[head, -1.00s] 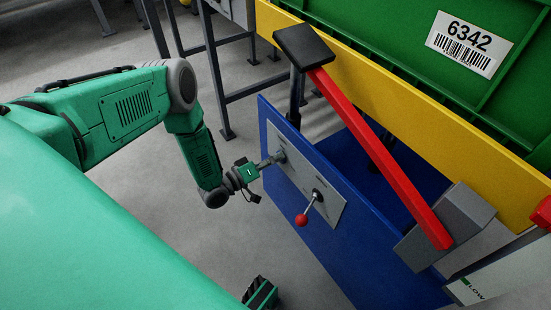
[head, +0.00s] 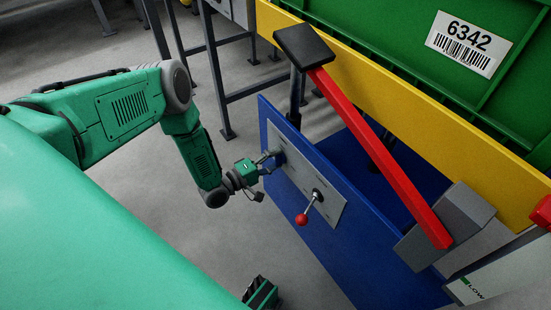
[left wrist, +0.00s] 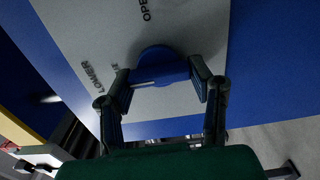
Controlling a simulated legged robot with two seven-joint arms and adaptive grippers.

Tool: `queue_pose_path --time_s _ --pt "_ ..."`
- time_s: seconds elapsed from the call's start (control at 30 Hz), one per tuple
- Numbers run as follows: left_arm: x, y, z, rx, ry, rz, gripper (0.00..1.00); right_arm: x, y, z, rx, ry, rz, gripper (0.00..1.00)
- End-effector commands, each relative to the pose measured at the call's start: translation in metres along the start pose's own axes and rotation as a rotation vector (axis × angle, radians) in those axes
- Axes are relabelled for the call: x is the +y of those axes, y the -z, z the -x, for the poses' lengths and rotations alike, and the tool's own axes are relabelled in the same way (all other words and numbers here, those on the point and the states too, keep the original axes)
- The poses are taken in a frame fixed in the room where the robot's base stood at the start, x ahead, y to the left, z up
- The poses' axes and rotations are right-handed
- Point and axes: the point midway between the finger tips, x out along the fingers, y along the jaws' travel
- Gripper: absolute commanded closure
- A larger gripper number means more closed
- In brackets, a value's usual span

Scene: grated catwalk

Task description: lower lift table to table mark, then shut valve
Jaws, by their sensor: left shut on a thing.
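My left gripper (head: 274,162) is at the far left end of the grey control panel (head: 330,207). In the left wrist view (left wrist: 165,87) its fingers are shut on a round blue knob (left wrist: 160,62), one on each side; a pale line on the knob points left. Lettering around it reads "OPEN" and "LOWER", partly hidden. A lever with a red ball (head: 301,220) sticks out of the panel, apart from the gripper. The lift table's yellow edge (head: 400,108) carries a green crate (head: 370,38) marked 6342.
A red bar (head: 380,160) slopes from a black pad (head: 304,47) to a grey bracket (head: 447,226) in front of the table. A white plate (head: 500,275) reading "LOW" and a red piece (head: 542,212) are at the right edge.

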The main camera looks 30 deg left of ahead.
Motion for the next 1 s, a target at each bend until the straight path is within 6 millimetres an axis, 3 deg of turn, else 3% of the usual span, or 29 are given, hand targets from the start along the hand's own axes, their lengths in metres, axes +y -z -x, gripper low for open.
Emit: queue_pose_path --time_s 0.4,0.43,0.47,0.83,1.0 --pt "-0.002 0.005 0.002 0.011 0.007 0.002 0.81 0.0 0.0 0.0 0.0 0.0 0.0 0.6" --pt "-0.002 0.006 0.002 0.011 0.007 0.002 0.42 0.0 0.0 0.0 0.0 0.0 0.0 0.6" --pt "-0.002 0.005 0.002 0.011 0.007 0.002 0.31 0.0 0.0 0.0 0.0 0.0 0.0 0.6" --pt "-0.001 0.002 0.004 0.004 0.003 0.004 0.31 0.0 -0.001 0.0 0.002 0.0 0.0 0.6" --pt "-0.001 0.002 0.026 0.006 0.005 0.004 0.31 0.0 -0.001 0.0 0.002 0.001 0.0 0.6"
